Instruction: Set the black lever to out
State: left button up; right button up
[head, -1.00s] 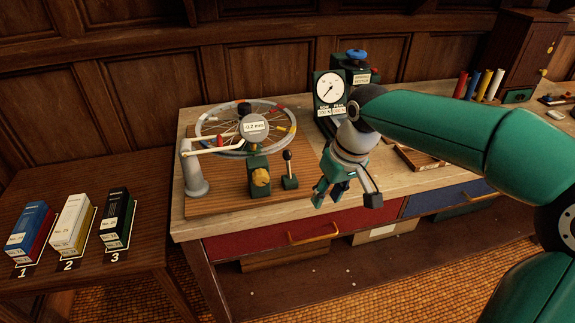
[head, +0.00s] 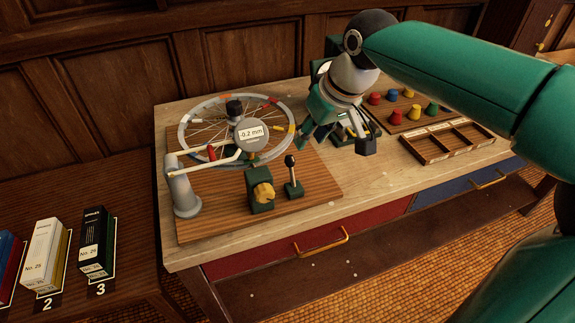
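The black lever (head: 290,162) is a black knob on a thin metal stem. It stands nearly upright on a small green base (head: 293,190) at the right part of a wooden board (head: 222,222). My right gripper (head: 337,146) is above the bench, to the right of and behind the lever, apart from it. Its green and dark fingers are spread and I see nothing between them. Any marking for the lever's positions is too small to read. My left gripper is out of view.
Beside the lever is a green block with a yellow knob (head: 262,194). A spoked wheel (head: 195,128), a gauge reading -0.2 mm (head: 251,133) and a grey post (head: 183,192) share the board. Coloured knobs (head: 396,117) and a compartment tray (head: 447,142) lie right.

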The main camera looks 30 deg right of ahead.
aim_at(292, 170)
jog(key=x, duration=1.6)
jog(key=shift+s+d+f, duration=0.15)
jog(key=shift+s+d, duration=0.05)
jog(key=shift+d, duration=0.1)
jog(key=c, duration=0.6)
grip_shut()
